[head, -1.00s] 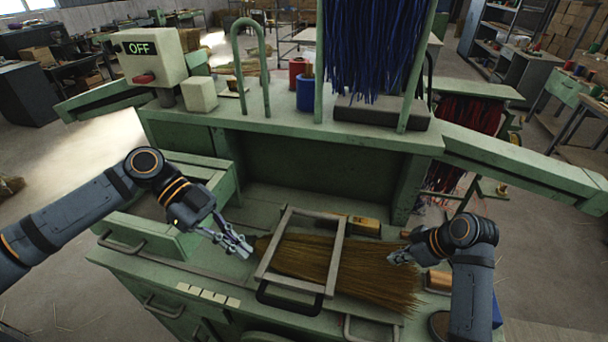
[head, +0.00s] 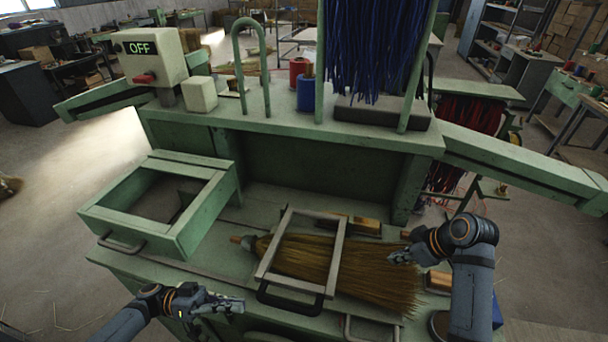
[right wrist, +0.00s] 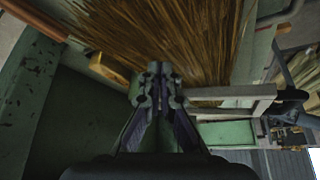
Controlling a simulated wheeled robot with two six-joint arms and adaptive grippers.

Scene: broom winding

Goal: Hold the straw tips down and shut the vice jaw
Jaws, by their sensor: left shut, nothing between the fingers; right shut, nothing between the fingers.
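A bundle of straw (head: 385,285) lies on the green bench, its tips fanned out to the right and its narrow bound end to the left. A grey metal frame, seemingly the vice jaw (head: 275,245), lies across the bundle, with a black handle (head: 290,304) at the front. I cannot tell how tightly it presses. My right gripper (head: 392,257) is shut and empty over or against the straw near the tips; contact is unclear. It also shows in the right wrist view (right wrist: 160,78), with straw (right wrist: 160,35) beyond. My left gripper (head: 240,305) is shut and empty, left of the handle.
An open green drawer or tray (head: 205,222) stands at the left of the bench. Behind are an OFF switch box (head: 150,57), red (head: 298,72) and blue (head: 305,93) spools and hanging blue strands (head: 372,50). A wooden block (head: 438,281) lies right of the straw.

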